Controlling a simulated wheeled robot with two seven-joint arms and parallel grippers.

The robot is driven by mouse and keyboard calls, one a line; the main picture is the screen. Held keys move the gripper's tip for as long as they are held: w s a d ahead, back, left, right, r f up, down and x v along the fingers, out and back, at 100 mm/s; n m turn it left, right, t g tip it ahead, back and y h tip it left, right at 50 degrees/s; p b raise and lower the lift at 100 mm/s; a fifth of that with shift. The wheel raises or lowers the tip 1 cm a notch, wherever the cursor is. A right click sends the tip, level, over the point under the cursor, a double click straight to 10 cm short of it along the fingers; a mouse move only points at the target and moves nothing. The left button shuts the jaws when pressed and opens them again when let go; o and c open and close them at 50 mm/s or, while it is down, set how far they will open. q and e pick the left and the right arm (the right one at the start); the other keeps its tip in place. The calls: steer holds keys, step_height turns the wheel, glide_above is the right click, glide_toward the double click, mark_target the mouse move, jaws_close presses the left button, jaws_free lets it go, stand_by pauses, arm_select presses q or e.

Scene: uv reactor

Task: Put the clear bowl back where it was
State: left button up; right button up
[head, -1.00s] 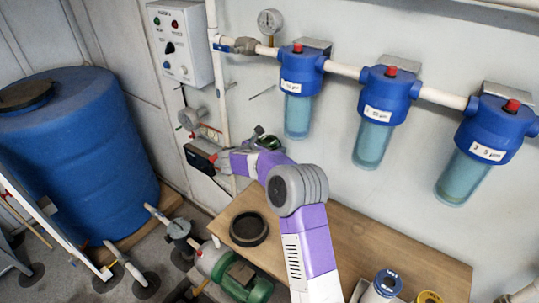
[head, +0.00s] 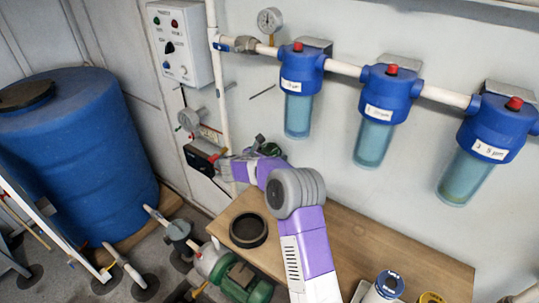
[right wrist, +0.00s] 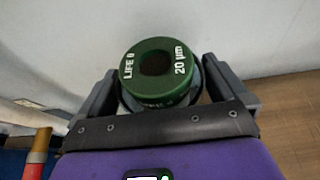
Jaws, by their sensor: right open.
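Three clear bluish bowls hang under blue filter heads on the wall: left (head: 298,116), middle (head: 373,143) and right (head: 463,178). My right gripper (head: 268,147) is in front of the wall, left of and below the left bowl. In the right wrist view its fingers (right wrist: 162,88) stand open on either side of a green ring-shaped cap (right wrist: 160,70) marked 20 µm. A greyish rim shows around the cap's lower part; I cannot tell whether it belongs to a clear bowl. My left gripper is not in view.
A wooden bench (head: 340,235) carries a black ring (head: 249,230), a blue-topped cartridge (head: 388,284) and a yellow-topped one (head: 430,298). A blue tank (head: 75,150) and a green pump (head: 243,284) stand at left.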

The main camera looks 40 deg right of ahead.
steer(key=v, duration=1.2)
steer(key=shift+p, duration=0.35)
steer(key=shift+r, duration=0.25)
